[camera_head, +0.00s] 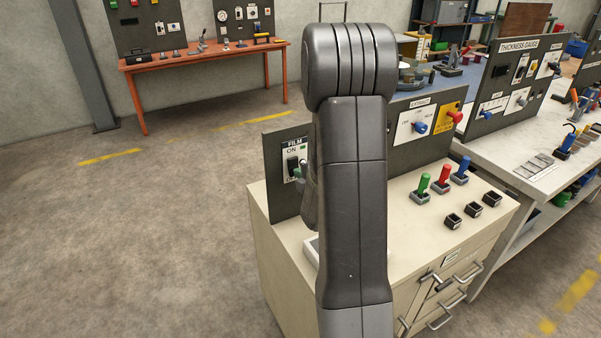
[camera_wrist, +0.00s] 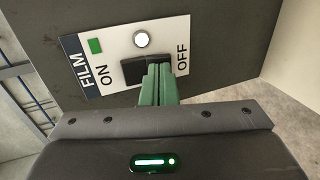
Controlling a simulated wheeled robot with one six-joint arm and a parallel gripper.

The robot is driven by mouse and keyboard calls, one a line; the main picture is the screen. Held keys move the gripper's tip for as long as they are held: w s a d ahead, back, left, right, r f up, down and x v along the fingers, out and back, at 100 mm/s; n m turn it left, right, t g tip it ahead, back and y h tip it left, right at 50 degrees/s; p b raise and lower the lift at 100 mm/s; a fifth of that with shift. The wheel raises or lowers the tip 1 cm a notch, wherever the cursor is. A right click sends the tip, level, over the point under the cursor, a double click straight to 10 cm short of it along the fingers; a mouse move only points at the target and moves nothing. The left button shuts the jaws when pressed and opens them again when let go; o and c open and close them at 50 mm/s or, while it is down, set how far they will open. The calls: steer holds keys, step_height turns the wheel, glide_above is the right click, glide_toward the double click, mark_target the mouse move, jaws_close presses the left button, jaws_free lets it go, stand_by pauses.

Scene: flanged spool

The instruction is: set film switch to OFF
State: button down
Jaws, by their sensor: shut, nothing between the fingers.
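The film switch is a black rocker (camera_wrist: 133,71) on a white plate (camera_wrist: 118,45) marked FILM, ON and OFF. In the wrist view ON is to its left and OFF to its right. The plate (camera_head: 284,153) also shows in the head view, on a dark upright panel. My gripper (camera_wrist: 159,70) has its green fingers shut together and empty, with the tips over the OFF-side part of the rocker. I cannot tell whether they touch it, and they hide part of it. Which way the rocker is tipped is unclear. In the head view my arm hides most of the gripper.
The cream cabinet (camera_head: 409,205) carries green, red and blue-handled levers (camera_head: 443,180) and several black sockets. A second panel with knobs (camera_head: 422,128) stands right of my arm. Open floor lies left.

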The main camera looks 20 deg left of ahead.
steer(key=shift+f, duration=0.1)
stand_by(0.3)
steer(key=b, duration=0.2)
steer(key=shift+w+a+b, duration=0.15)
steer(key=shift+a+b, duration=0.05)
steer(key=shift+b, duration=0.2)
steer(key=shift+f, duration=0.15)
